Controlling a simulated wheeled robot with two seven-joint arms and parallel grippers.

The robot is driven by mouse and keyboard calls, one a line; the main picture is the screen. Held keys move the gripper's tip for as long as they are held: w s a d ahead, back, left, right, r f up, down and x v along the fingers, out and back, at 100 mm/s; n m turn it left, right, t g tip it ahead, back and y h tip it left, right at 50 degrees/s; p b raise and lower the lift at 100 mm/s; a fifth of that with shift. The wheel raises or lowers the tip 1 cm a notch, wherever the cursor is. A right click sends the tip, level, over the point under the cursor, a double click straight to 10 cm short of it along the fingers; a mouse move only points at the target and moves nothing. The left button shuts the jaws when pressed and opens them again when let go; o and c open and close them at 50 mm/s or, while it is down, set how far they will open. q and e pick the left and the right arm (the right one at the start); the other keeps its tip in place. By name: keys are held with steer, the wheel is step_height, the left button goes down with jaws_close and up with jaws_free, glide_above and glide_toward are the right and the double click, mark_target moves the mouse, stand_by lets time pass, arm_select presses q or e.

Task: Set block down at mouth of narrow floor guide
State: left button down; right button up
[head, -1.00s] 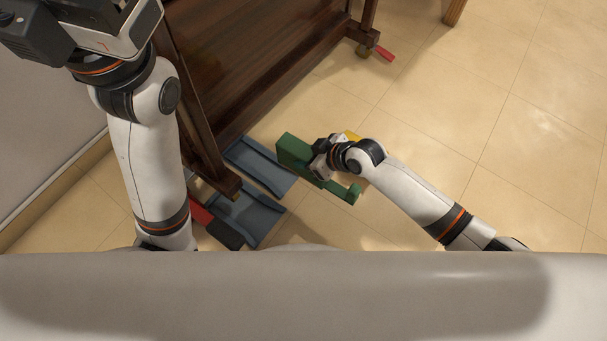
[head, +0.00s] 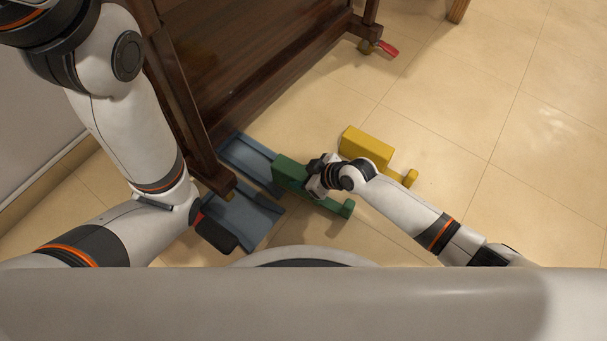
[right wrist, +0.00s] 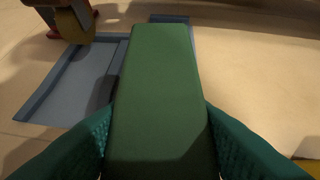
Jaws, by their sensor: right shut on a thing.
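My right gripper (head: 316,178) is shut on the green block (head: 289,174), with a textured finger on each side of it in the right wrist view. A thin arm with a round end runs from the block toward the lower right. The block's front end is at the near end of the upper blue-grey floor guide (head: 236,150), whose far part runs under the piano edge. In the right wrist view the block (right wrist: 160,85) hides most of this guide; whether it touches the floor, I cannot tell. My left gripper is out of view.
A second blue-grey guide (head: 243,222) lies beside the first, by a piano leg and caster. A yellow block (head: 367,145) stands on the floor behind my right gripper. A dark and red piece (head: 217,235) overlaps the second guide. Tiled floor is free at the right.

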steer(key=shift+f+b, duration=0.45)
steer(key=shift+f, duration=0.2)
stand_by(0.4)
steer(key=o, duration=1.4)
steer(key=shift+c, duration=0.2)
steer(key=o, duration=0.6)
steer(key=shift+c, duration=0.2)
steer(key=shift+r, duration=0.1)
